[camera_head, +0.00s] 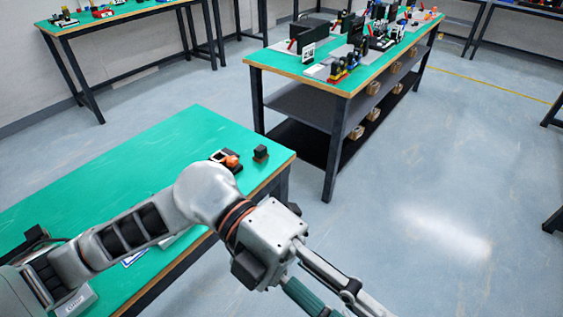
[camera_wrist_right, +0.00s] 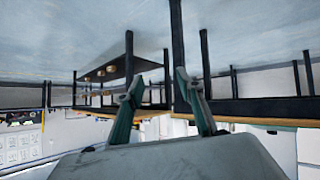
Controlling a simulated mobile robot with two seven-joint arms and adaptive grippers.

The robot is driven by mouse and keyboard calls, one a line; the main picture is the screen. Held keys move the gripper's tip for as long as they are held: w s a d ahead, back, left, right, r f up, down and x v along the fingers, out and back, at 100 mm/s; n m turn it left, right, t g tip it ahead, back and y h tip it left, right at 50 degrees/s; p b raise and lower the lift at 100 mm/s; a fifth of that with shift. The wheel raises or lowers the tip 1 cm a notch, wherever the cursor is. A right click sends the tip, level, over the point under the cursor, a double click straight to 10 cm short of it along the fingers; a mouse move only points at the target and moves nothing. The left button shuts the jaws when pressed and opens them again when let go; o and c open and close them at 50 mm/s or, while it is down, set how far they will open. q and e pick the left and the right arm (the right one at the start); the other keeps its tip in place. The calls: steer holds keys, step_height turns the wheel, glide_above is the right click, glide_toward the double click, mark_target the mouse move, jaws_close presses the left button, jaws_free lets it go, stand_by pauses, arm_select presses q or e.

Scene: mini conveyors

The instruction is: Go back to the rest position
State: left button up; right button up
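In the head view my left arm comes in from the lower left and reaches across the near green-topped table (camera_head: 150,140). Its gripper (camera_head: 325,297) hangs past the table's right edge, above the floor, and its fingertips are cut off by the bottom of the picture. In the right wrist view my right gripper (camera_wrist_right: 158,80) has its two green fingers well apart, with nothing between them. The right arm does not show in the head view.
A small dark block (camera_head: 260,153) and an orange-and-black part (camera_head: 226,160) lie on the near table. A second green-topped table (camera_head: 285,62) with shelves and many small parts stands behind. Another table (camera_head: 105,20) stands at the back left.

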arm_select(q)
steer(key=w+r+n+t+h, duration=0.7)
steer(key=w+r+n+h, duration=0.15)
steer(key=w+h, duration=0.3)
steer(key=w+a+f+n+t+y+p, duration=0.1)
steer(key=w+a+f+n+t+y, duration=0.45)
steer(key=n+t, duration=0.45)
steer(key=w+a+f+n+t+y, duration=0.2)
steer(key=w+a+f+n+t, duration=0.3)
steer(key=w+f+n+t, duration=0.3)
steer(key=a+f+n+y, duration=0.4)
steer(key=a+f+y, duration=0.1)
steer(key=f, duration=0.5)
steer(key=a+f+n+y, duration=0.4)
steer(key=a+f+y, duration=0.1)
steer(key=f, duration=0.4)
steer(key=s+a+f+n+g+y, duration=0.1)
steer(key=s+a+f+g+y, duration=0.1)
steer(key=s+a+f, duration=0.2)
steer(key=s+a+f+n+g+y+p, duration=0.1)
steer(key=s+a+f, duration=0.3)
steer(key=s+f, duration=0.4)
step_height(320, 180, down, 4)
steer(key=shift+s+a+f+g+y, duration=0.2)
steer(key=shift+s+g+y, duration=0.2)
steer(key=shift+g, duration=0.4)
arm_select(e)
steer(key=shift+s+a+r, duration=0.2)
steer(key=shift+s+r, duration=0.25)
steer(key=shift+r, duration=0.05)
